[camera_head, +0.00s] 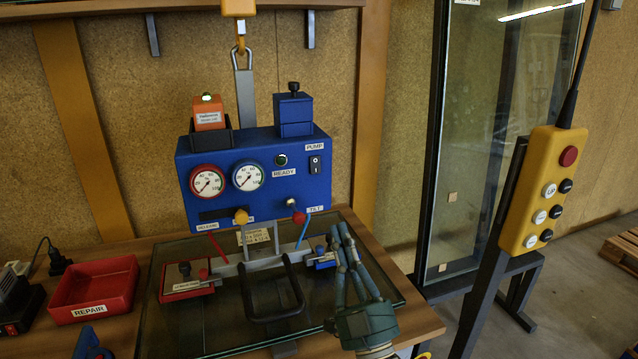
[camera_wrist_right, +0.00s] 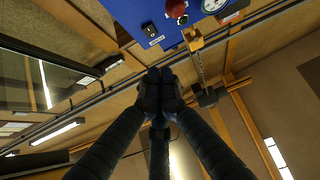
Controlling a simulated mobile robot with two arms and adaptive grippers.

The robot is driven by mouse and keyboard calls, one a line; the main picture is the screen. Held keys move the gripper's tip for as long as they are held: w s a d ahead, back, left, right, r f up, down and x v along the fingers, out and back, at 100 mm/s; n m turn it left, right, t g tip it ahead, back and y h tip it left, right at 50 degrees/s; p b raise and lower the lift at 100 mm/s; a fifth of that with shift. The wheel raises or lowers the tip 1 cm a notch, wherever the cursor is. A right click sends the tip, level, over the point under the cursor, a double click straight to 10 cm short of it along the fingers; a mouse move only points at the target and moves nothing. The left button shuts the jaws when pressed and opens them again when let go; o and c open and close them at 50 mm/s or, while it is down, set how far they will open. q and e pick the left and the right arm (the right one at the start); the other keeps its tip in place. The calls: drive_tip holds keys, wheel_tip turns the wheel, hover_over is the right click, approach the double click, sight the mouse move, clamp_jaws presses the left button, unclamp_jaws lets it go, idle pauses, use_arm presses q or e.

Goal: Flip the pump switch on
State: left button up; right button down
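My right gripper (camera_head: 341,232) is below and slightly right of the switch, pointing up, over the glass pane. Its fingers meet at the tips in the wrist view (camera_wrist_right: 159,88), with nothing visible between them. It is apart from the switch. A dark teal part of my left gripper (camera_head: 90,345) shows at the bottom left, largely cut off.
Two gauges, a READY lamp (camera_head: 281,160) and knobs sit on the box front. The box hangs from a hook (camera_head: 241,50) above the glass pane (camera_head: 220,325). A black handle (camera_head: 272,318) rises near my right gripper. A yellow pendant (camera_head: 541,190) stands right; a red tray (camera_head: 95,290) lies left.

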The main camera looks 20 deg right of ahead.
sight(314, 168)
drive_tip(key=p+x, duration=0.1)
drive_tip(key=x, duration=0.3)
drive_tip(key=w+f+p+x, duration=0.1)
drive_tip(key=p+x, duration=0.1)
drive_tip(key=x, duration=0.2)
drive_tip(key=f+p+x, duration=0.1)
drive_tip(key=x, duration=0.4)
drive_tip(key=shift+w+a+f+p, duration=0.15)
drive_tip(key=shift+w+f+p, duration=0.05)
drive_tip(key=shift+w+p, duration=0.2)
drive_tip(key=shift+w+f+b, duration=0.45)
drive_tip(key=shift+f+b, duration=0.05)
drive_tip(key=shift+b, duration=0.6)
drive_tip(key=shift+r, duration=0.2)
drive_tip(key=shift+w, duration=0.15)
